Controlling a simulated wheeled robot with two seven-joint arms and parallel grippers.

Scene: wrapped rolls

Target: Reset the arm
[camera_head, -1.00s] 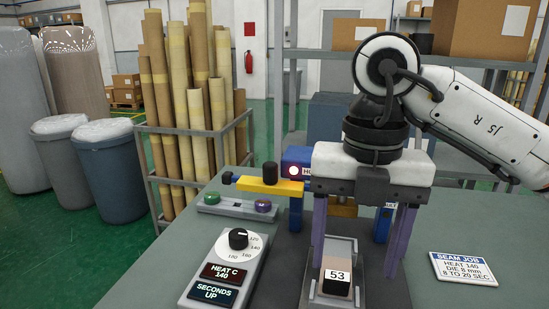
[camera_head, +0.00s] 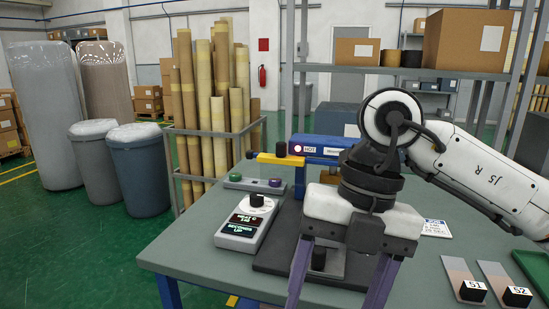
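My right gripper (camera_head: 335,296) comes in from the right on a white arm marked JS R. Its two purple fingers are spread wide apart and point down; their tips reach the bottom edge of the picture. No object shows held between them. Beyond the fingers, a dark block (camera_head: 318,259) on a greyish strip lies on the dark base plate (camera_head: 285,262); the gripper body partly hides it. The blue sealing bar (camera_head: 322,146), marked HOT with a lit lamp, stands behind the gripper. My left gripper is not in view.
The control box (camera_head: 246,224) with its dial and two displays stands left of the gripper. Strips 51 (camera_head: 470,289) and 52 (camera_head: 515,296) lie at the table's right, beside a green tray (camera_head: 533,268). The job card (camera_head: 436,229) is partly hidden by my arm. A shelf rises behind.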

